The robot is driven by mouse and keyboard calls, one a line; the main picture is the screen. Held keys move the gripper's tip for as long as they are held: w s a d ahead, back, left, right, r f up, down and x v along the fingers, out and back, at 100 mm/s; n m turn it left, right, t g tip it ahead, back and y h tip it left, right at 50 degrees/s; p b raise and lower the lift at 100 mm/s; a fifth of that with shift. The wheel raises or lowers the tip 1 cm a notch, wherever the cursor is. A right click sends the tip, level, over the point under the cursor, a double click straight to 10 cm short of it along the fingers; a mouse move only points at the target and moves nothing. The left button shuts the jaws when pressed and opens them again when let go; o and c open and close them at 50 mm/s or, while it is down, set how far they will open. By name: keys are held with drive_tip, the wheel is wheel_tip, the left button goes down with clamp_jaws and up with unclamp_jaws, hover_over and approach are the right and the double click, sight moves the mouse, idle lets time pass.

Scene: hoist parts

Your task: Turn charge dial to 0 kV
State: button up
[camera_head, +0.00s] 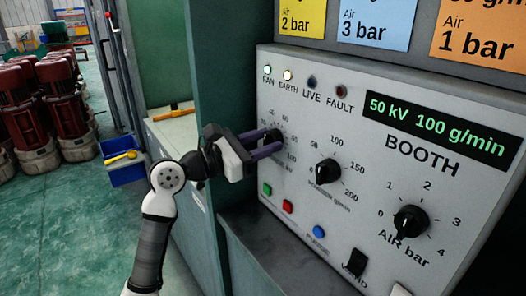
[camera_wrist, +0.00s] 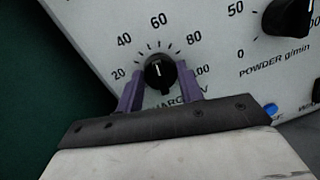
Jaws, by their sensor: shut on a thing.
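The charge dial (camera_wrist: 158,72), a round black knob with a white pointer mark, sits on the grey booth panel (camera_head: 300,230). In the wrist view its mark points up, roughly toward the 50 to 60 part of the scale; the lower left of the scale is hidden by a finger. My gripper (camera_head: 266,143) has its two purple fingers on either side of the knob, shut on it; it also shows in the wrist view (camera_wrist: 160,88). In the head view my gripper partly covers the dial. The green display (camera_head: 436,127) reads 50 kV 100 g/min.
Right of the dial are the powder knob (camera_head: 328,172) and the air knob (camera_head: 411,220). Below are green (camera_head: 267,189), red (camera_head: 288,206) and blue (camera_head: 319,231) buttons and a black switch (camera_head: 354,263). The FAN and EARTH lamps are lit. A blue bin (camera_head: 125,172) is at left.

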drive_tip(key=n, duration=0.4)
drive_tip(key=shift+s+f+t+b, duration=0.1)
drive_tip(key=shift+t+b, duration=0.25)
drive_tip(key=shift+t, duration=0.05)
drive_tip(key=n, duration=0.4)
drive_tip(key=shift+d+t, duration=0.1)
drive_tip(key=shift+t, duration=0.2)
drive_tip(key=n+p, duration=0.2)
drive_tip(key=n, duration=0.2)
drive_tip(key=shift+t+y, duration=0.3)
drive_tip(key=n+p, duration=0.2)
drive_tip(key=n, duration=0.1)
drive_tip(key=shift+s+r+t, duration=0.1)
drive_tip(key=shift+r+t, duration=0.1)
drive_tip(key=shift+t, duration=0.1)
drive_tip(key=n+p, duration=0.4)
drive_tip(key=shift+d+r+y, duration=0.1)
drive_tip(key=shift+y, duration=0.3)
drive_tip(key=n+p, duration=0.4)
drive_tip(key=shift+r+t+y, duration=0.1)
drive_tip(key=shift+t+y, duration=0.2)
drive_tip(key=shift+y, duration=0.1)
drive_tip(key=n+p, duration=0.3)
drive_tip(key=p, duration=0.1)
drive_tip(key=shift+s+y, duration=0.1)
drive_tip(key=shift+y, duration=0.2)
drive_tip(key=shift+f+n+p, duration=0.2)
drive_tip(key=shift+n+p, duration=0.7)
drive_tip(key=shift+n, duration=0.1)
drive_tip(key=shift+f, duration=0.1)
